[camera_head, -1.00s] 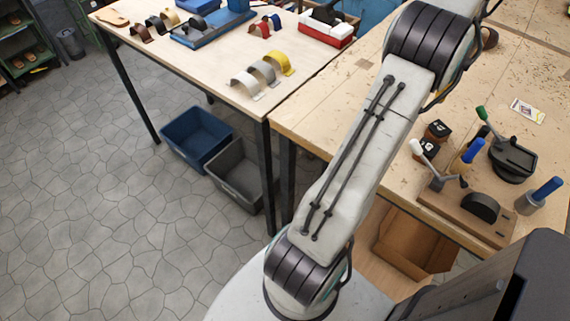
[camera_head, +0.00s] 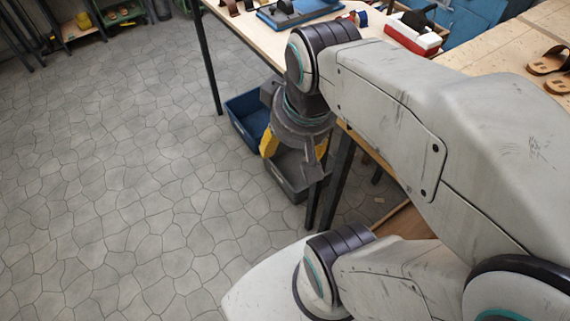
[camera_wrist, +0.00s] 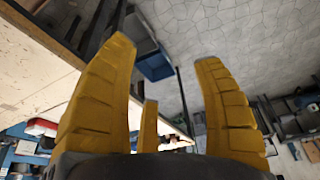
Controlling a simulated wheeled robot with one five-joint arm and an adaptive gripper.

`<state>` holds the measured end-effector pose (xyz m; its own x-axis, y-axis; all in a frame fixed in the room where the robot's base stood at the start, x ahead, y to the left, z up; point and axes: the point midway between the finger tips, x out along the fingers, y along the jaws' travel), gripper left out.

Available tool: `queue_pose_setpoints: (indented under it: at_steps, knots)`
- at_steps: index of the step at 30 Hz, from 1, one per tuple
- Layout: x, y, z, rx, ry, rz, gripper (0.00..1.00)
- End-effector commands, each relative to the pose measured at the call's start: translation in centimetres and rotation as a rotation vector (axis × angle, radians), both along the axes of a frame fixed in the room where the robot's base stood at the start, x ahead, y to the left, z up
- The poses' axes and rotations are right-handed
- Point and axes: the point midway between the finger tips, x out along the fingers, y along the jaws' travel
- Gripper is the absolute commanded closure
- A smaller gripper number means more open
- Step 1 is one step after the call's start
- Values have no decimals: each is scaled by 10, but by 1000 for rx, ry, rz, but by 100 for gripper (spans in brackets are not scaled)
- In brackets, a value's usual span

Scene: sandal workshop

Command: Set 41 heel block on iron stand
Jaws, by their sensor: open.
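My gripper (camera_head: 295,156) hangs in the head view beside the front edge of the left workbench, above the floor bins. Its yellow fingers are spread. In the wrist view, my gripper (camera_wrist: 164,52) has its fingers apart, with nothing between them. I cannot make out the 41 heel block or the iron stand in either current view. My arm covers much of the right-hand bench in the head view.
The left workbench (camera_head: 262,38) holds a blue tray (camera_head: 290,14) and a red-and-white box (camera_head: 412,36). A blue bin (camera_head: 238,112) and a grey bin (camera_head: 292,193) stand below. Sandals (camera_head: 548,61) lie on the right-hand bench. Stone floor at left is clear.

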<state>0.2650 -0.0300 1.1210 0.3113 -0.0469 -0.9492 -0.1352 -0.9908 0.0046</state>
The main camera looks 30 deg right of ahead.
Motion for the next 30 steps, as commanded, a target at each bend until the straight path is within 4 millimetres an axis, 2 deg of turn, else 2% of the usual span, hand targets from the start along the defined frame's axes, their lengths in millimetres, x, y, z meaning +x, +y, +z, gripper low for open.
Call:
queue_pose_setpoints:
  at_steps: [3,6,17,24,30]
  knots:
    - [-16,19,-11,0,-18,79,39]
    - [-23,26,-17,1,-27,114,39]
    - [-28,31,-22,2,-30,136,39]
    - [-28,30,-22,2,-30,136,18]
    - [-27,29,-20,0,-28,131,18]
